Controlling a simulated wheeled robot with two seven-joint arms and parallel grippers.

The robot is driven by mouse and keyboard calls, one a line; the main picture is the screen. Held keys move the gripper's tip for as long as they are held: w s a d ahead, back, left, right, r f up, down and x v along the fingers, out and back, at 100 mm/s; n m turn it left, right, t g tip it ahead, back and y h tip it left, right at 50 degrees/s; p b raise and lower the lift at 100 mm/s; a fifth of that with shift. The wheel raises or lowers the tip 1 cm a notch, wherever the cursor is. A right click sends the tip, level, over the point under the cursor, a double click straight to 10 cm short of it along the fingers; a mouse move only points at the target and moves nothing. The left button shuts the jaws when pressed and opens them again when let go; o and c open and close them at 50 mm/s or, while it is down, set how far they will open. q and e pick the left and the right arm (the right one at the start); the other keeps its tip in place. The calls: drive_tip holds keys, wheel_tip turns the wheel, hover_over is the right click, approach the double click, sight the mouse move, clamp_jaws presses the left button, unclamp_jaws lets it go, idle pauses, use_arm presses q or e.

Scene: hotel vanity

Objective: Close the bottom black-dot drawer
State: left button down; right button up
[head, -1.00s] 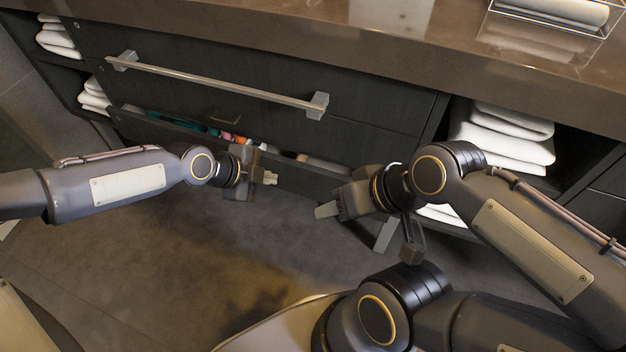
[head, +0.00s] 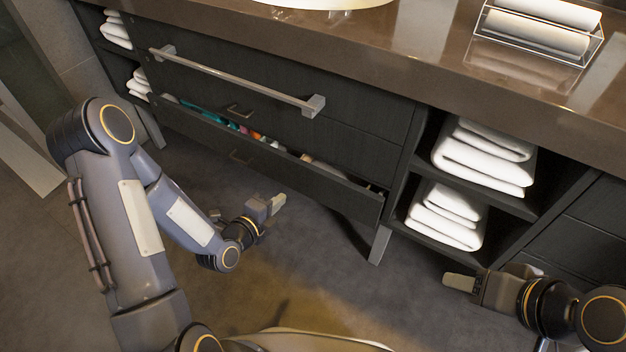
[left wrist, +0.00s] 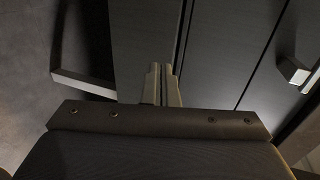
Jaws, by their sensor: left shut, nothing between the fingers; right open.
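The bottom drawer (head: 318,183) of the dark vanity is pulled out, with small colourful items (head: 228,124) showing inside along its top edge. I cannot make out a black dot. My left gripper (head: 277,203) is shut and empty, in front of and below the drawer front, apart from it in the head view. In the left wrist view its closed fingers (left wrist: 161,82) point toward the dark cabinet fronts. My right gripper (head: 462,284) is open and empty, to the right of the drawer, in front of the towel shelves.
White towels (head: 484,158) fill open shelves at right. A cabinet leg (head: 380,244) stands near the drawer's right end. The brown countertop (head: 400,60) overhangs above. Floor in front is clear.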

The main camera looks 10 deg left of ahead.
use_arm(q)
drive_tip(key=b, duration=0.2)
approach(309, 168)
drive_tip(key=w+f, duration=0.1)
drive_tip(key=w+d+f, duration=0.1)
drive_tip(key=w+f, duration=0.1)
drive_tip(key=w, duration=0.1)
drive_tip(key=shift+d+f, duration=0.3)
drive_tip(key=shift+f, duration=0.05)
drive_tip(key=shift+w+d, duration=0.3)
drive_tip(key=shift+w, duration=0.45)
drive_tip(key=w, duration=0.1)
drive_tip(key=w+d+b, duration=0.1)
drive_tip(key=w, duration=0.1)
drive_tip(key=shift+w+d+f+b, duration=0.1)
drive_tip(key=shift+w+d+b, duration=0.15)
drive_tip(key=shift+w+b, duration=0.1)
drive_tip(key=shift+w+d+r, duration=0.1)
drive_tip(key=shift+w+r, duration=0.1)
drive_tip(key=shift+w, duration=0.05)
drive_tip(key=shift+r, duration=0.15)
